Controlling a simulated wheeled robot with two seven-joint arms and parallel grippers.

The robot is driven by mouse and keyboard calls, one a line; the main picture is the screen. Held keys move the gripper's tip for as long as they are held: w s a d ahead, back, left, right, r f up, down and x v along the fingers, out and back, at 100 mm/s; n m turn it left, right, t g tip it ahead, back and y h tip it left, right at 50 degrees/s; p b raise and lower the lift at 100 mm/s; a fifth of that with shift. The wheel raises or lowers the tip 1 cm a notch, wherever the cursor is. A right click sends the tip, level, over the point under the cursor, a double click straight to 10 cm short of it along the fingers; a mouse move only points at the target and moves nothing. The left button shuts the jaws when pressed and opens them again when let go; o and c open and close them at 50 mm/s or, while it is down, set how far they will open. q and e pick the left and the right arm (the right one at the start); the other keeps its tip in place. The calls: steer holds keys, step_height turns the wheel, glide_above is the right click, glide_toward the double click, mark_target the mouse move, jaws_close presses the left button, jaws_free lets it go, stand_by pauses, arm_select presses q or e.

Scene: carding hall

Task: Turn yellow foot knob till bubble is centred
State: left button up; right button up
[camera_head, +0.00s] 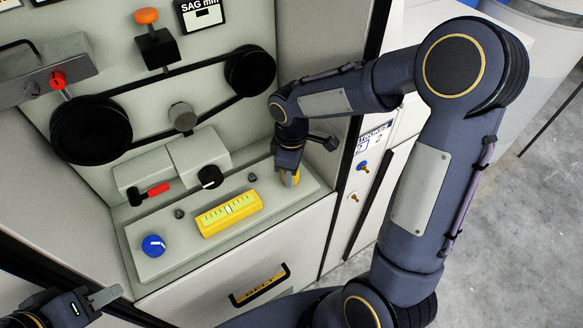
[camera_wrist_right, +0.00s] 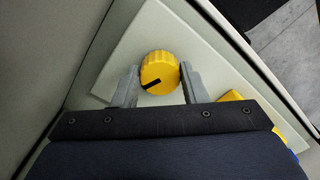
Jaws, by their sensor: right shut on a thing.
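The yellow foot knob (camera_head: 291,179) sits at the right end of the pale ledge. In the right wrist view the knob (camera_wrist_right: 159,70) is round and ribbed, with a black pointer mark towards lower left. My right gripper (camera_wrist_right: 157,84) is shut on it, one finger on each side. In the head view this gripper (camera_head: 288,170) hides part of the knob. The yellow spirit level (camera_head: 230,222) lies on the ledge; its pale bubble (camera_head: 228,210) shows near the middle of the green scale, exact offset too small to tell.
A blue knob (camera_head: 153,245) is at the ledge's left end. A black knob (camera_head: 210,177) and a red-handled lever (camera_head: 152,193) sit behind the level. Black pulleys (camera_head: 91,130) and a belt are above. A drawer handle (camera_head: 259,286) is below.

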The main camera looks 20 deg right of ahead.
steer(key=shift+w+r, duration=0.1)
stand_by(0.4)
steer(key=o, duration=1)
step_height(320, 180, up, 8)
steer(key=shift+f, duration=0.15)
